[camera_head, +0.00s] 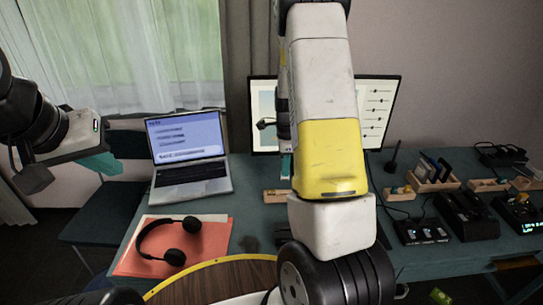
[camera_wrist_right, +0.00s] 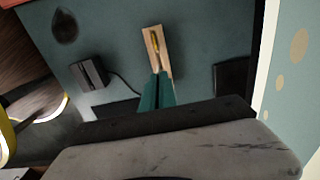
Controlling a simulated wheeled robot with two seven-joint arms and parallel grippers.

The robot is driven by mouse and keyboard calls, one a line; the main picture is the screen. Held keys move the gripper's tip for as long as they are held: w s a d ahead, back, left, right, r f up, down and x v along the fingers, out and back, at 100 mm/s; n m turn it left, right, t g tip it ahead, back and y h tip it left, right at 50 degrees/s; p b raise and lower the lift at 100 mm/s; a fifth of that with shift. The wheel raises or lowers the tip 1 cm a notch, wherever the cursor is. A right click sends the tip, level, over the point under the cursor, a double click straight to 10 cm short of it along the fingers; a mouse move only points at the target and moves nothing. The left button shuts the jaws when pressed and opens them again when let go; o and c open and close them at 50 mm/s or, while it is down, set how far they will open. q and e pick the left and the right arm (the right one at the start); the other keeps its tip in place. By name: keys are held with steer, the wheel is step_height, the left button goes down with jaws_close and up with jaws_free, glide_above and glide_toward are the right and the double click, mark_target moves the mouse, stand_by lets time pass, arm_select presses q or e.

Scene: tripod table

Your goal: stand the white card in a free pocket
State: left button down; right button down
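I cannot make out a white card in either view. A wooden holder (camera_head: 437,184) with upright dark and blue cards (camera_head: 437,168) stands on the right of the table; its pockets are too small to tell apart. My right gripper (camera_wrist_right: 157,76) has its teal fingers close together above the table, in front of a small wooden tray (camera_wrist_right: 164,63) with a yellow item; I see nothing clearly between them. In the head view my right arm mostly hides this gripper. My left gripper (camera_head: 103,164) is raised at the left, away from the table items; its finger gap is unclear.
A laptop (camera_head: 188,180), headphones (camera_head: 168,243) on an orange folder (camera_head: 205,250) and a monitor (camera_head: 382,105) are on the green table. Small wooden trays (camera_head: 488,185) and black devices (camera_head: 466,213) crowd the right side. A round wooden surface (camera_head: 215,280) is in front.

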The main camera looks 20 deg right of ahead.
steer(key=shift+f, duration=2.65)
steer(key=shift+f, duration=1.4)
steer(key=c, duration=1.6)
jaws_free()
step_height(320, 180, up, 8)
steer(key=shift+f, duration=0.1)
